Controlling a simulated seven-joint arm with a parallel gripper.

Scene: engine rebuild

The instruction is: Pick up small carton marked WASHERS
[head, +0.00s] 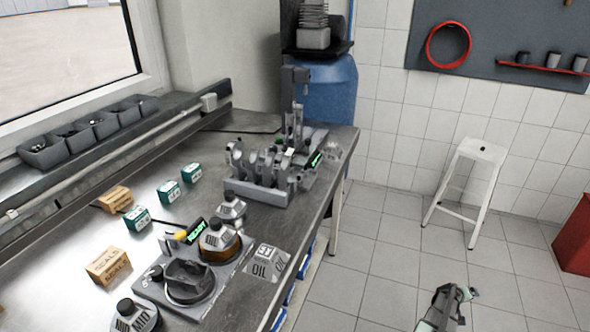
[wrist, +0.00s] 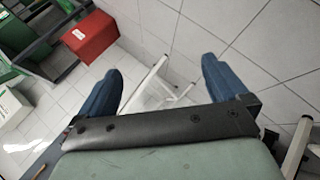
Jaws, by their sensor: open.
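Several small cartons stand on the metal workbench (head: 75,240). Three are green and white: a rear one (head: 192,173), a middle one (head: 168,193) and a front one (head: 137,218). Two are brown: a rear one (head: 116,199) and a nearer one (head: 109,266). Their print is too small to read surely, so I cannot tell which says WASHERS. My gripper (head: 461,291) is over the floor, right of the bench and far from the cartons. In the wrist view its two blue fingers (wrist: 161,67) are spread apart with nothing between them.
Dark bins (head: 92,124) line the window ledge. A fixture with lit display (head: 194,283), weight-like blocks, and a grey rack (head: 258,190) occupy the bench's right side. A white stool (head: 468,185) and red cabinet (head: 574,235) stand on the floor. Floor between is clear.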

